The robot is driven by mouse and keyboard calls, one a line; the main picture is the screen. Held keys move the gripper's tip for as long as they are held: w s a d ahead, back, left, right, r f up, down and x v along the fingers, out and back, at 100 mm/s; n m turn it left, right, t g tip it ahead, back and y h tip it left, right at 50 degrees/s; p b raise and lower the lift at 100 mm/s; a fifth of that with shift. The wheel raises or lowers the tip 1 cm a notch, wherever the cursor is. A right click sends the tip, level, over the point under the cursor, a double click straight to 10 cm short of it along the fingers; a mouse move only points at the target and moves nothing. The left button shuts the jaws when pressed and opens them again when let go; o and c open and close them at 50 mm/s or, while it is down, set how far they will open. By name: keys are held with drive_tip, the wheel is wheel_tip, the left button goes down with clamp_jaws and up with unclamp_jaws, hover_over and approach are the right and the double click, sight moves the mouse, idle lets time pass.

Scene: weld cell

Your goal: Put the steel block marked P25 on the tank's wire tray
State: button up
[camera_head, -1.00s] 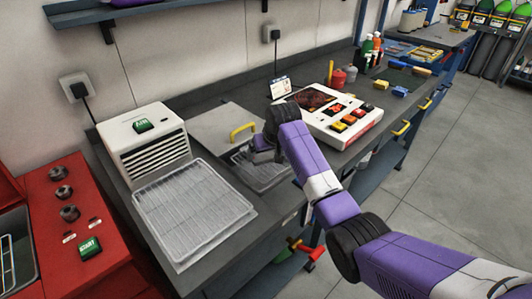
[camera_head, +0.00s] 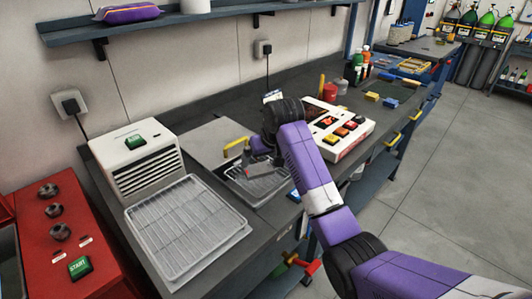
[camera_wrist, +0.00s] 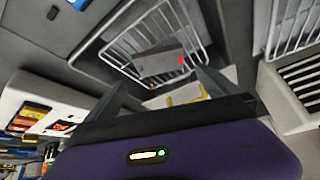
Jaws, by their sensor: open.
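A grey steel block (camera_wrist: 158,61) lies on the wire tray (camera_wrist: 128,41) of the tank, seen in the wrist view. It has a small red mark that I cannot read. In the head view the block (camera_head: 263,169) shows under my gripper (camera_head: 259,152), over the wire tray (camera_head: 240,185). My gripper (camera_wrist: 163,80) is open in the wrist view, its two fingers spread apart below the block in the picture. The block appears free of the fingers. The tank's lid (camera_head: 205,142) with a yellow handle (camera_head: 236,146) is beside the tray.
A white vented unit (camera_head: 140,160) and a larger wire rack (camera_head: 190,225) stand to the left. A white control box with coloured buttons (camera_head: 343,132) is to the right. A red panel with a green start button (camera_head: 80,267) is at far left. A shelf (camera_head: 180,18) hangs above.

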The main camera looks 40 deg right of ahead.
drive_tip(key=shift+v, duration=2.15)
